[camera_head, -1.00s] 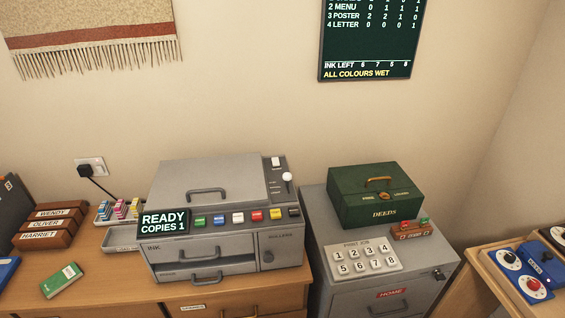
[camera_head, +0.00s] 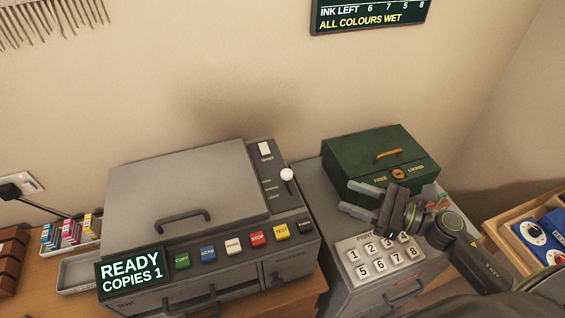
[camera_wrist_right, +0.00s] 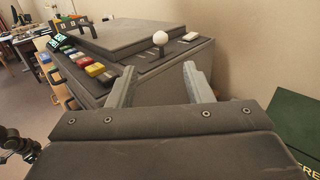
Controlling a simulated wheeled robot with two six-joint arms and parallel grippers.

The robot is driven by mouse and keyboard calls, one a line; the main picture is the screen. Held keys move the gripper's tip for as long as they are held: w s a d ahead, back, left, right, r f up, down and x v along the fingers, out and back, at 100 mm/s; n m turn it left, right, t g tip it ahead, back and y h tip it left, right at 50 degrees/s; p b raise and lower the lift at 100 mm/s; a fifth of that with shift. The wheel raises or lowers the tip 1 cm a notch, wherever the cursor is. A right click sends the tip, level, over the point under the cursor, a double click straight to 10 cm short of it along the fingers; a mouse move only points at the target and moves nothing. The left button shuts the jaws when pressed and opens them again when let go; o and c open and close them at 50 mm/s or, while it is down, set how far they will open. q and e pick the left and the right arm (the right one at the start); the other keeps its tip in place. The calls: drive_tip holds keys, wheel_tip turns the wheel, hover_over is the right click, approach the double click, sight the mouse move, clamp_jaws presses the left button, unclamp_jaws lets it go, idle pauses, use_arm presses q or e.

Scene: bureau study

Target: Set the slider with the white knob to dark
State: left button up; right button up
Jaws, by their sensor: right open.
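The slider's white knob (camera_head: 287,175) stands on a short stem on the grey copier's (camera_head: 180,180) right-hand panel. Small labels run along the slider's left side; the lowest looks like LIGHT, the others are too small to read surely. The knob (camera_wrist_right: 160,38) also shows in the right wrist view, above and beyond the fingers. My right gripper (camera_head: 352,198) is open and empty, right of the copier above the grey cabinet, its fingers pointing toward the copier. It is apart from the knob. My left gripper does not show in the head view.
A white start switch (camera_head: 265,149) sits behind the knob, and a row of coloured buttons (camera_head: 232,246) in front. A green deeds box (camera_head: 370,160) stands close behind my right gripper. A number keypad (camera_head: 380,262) lies below it on the cabinet.

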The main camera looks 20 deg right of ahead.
sight(287, 170)
drive_tip(key=p+x, duration=0.6)
drive_tip(key=x, duration=0.9)
drive_tip(key=shift+w+a+r+p, duration=0.15)
drive_tip(key=shift+w+a+p, duration=0.15)
drive_tip(key=shift+p, duration=0.1)
drive_tip(key=shift+w+a, duration=0.25)
drive_tip(key=shift+a, duration=0.05)
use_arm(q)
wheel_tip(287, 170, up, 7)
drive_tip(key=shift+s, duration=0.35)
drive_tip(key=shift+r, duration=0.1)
use_arm(e)
drive_tip(key=shift+w, duration=0.1)
clamp_jaws()
